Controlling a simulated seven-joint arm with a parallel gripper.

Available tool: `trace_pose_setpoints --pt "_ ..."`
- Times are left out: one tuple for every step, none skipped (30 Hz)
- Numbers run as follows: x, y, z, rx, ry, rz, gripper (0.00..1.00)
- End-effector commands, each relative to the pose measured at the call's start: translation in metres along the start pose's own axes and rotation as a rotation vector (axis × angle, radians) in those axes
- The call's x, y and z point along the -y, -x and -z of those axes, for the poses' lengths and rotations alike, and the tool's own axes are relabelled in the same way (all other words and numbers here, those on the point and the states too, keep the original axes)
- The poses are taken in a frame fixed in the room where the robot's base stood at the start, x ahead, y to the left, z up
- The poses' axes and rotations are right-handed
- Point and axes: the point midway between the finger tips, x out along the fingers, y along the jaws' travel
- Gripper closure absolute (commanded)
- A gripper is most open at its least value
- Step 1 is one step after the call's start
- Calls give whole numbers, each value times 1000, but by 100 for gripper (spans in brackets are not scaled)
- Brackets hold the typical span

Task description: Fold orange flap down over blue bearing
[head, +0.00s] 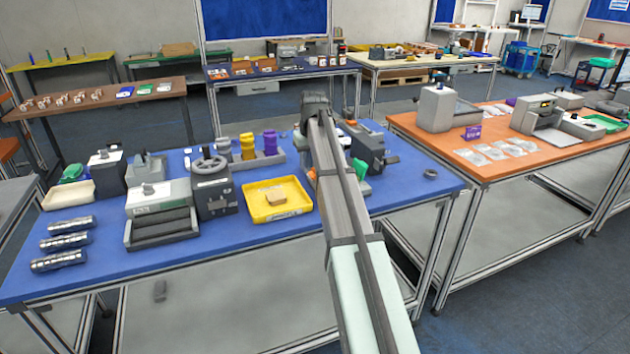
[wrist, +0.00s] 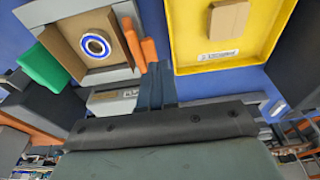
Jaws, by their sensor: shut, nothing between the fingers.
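The blue bearing (wrist: 96,44), a ring with a blue rim and pale centre, lies on brown card inside a grey fixture (wrist: 118,74) in the wrist view. The orange flap (wrist: 133,46) is at the fixture's right side, beside the bearing and not covering it. It seems to be raised. My gripper (wrist: 156,84) is shut and empty, with its dark fingers just below the flap in the wrist view; I cannot tell whether they touch it. In the head view my arm hides the bearing, most of the fixture and the fingers.
A yellow tray (head: 256,211) with a brown block (head: 276,199) stands left of my arm on the blue table (head: 250,251). A green piece (wrist: 42,68) is left of the fixture. Grey machines (head: 212,187) stand farther left.

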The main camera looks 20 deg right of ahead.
Motion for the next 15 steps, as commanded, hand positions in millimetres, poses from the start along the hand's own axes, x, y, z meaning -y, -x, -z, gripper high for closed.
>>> trace_pose_setpoints --pt "0 5 2 -2 0 0 100" --pt "0 7 3 -2 0 0 100" --pt "0 11 4 -3 0 0 100" --pt "0 13 5 -3 1 0 100" --pt "0 16 5 -4 1 0 100" --pt "0 19 6 -4 1 0 100" --pt "0 22 6 -3 1 0 100" --pt "0 24 7 -3 1 0 100" --pt "0 27 8 -3 1 1 100" --pt "0 29 8 -3 1 1 100" --pt "0 32 9 -3 1 1 100" --pt "0 35 10 -4 1 0 100" --pt "0 37 10 -4 1 0 100" --pt "0 40 11 -5 1 0 100" --pt "0 43 11 -5 1 0 100"
